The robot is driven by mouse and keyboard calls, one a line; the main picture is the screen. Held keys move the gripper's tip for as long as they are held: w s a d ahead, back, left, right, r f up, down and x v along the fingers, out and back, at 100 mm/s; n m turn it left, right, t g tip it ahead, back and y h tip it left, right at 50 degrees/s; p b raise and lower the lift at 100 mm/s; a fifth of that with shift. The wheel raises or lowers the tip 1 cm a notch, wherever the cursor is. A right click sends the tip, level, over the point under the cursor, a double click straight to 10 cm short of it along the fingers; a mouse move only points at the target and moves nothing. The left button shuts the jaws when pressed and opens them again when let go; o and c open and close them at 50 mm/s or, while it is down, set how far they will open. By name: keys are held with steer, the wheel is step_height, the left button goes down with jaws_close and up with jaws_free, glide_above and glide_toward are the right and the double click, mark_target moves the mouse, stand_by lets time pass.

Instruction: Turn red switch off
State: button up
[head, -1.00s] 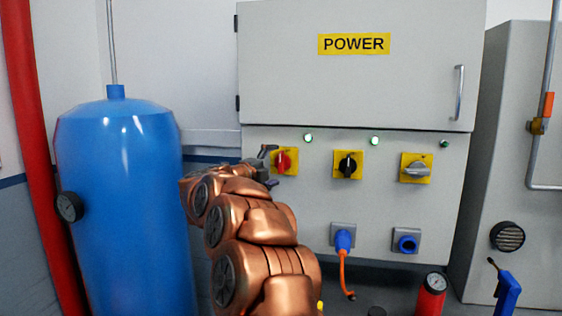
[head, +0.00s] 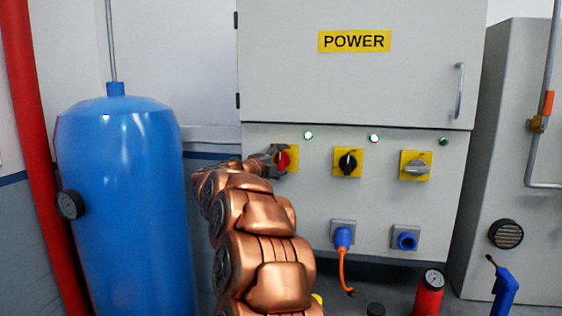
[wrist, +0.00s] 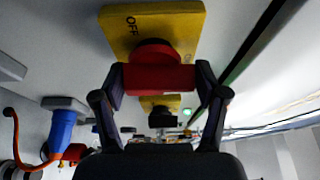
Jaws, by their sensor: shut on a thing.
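The red switch (head: 283,159) sits on a yellow plate at the left of the row on the grey power cabinet. In the wrist view the red switch (wrist: 158,78) shows its red handle between the two dark fingers of my gripper (wrist: 160,88), one on each side. My gripper (head: 271,157) is shut on the handle. The yellow plate (wrist: 185,25) bears the word OFF near one corner. In the head view my gripper covers the plate's left part, and the handle's exact angle is hard to tell.
A black switch (head: 347,162) and a grey switch (head: 415,166) are to the right on yellow plates. A blue tank (head: 120,200) stands left of my arm.

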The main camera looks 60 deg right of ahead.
steer(key=c, duration=0.5)
steer(key=shift+n, duration=0.3)
steer(key=n, duration=0.1)
steer(key=n+h, duration=0.1)
steer(key=shift+f+n+b, duration=0.2)
steer(key=shift+n+b, duration=0.1)
steer(key=shift+b, duration=0.05)
steer(key=n+h, duration=0.1)
steer(key=n, duration=0.1)
steer(key=n+t, duration=0.1)
steer(key=n, duration=0.2)
steer(key=shift+w+t+h+b, duration=0.1)
steer(key=shift+t+h+b, duration=0.2)
steer(key=shift+h+b, duration=0.1)
steer(key=n+t, duration=0.1)
steer(key=n, duration=0.2)
steer(key=n+t+b, duration=0.1)
steer(key=n+t, duration=0.1)
steer(key=n, duration=0.2)
steer(key=shift+h, duration=0.4)
steer(key=n+t, duration=0.1)
steer(key=n, duration=0.1)
steer(key=n+t+b, duration=0.1)
steer(key=n, duration=0.1)
steer(key=n+t, duration=0.1)
steer(key=n, duration=0.2)
steer(key=shift+w+f+t+y+b, duration=0.1)
steer(key=shift+t+y+b, duration=0.2)
steer(key=shift+a+n, duration=0.1)
steer(key=shift+n, duration=0.2)
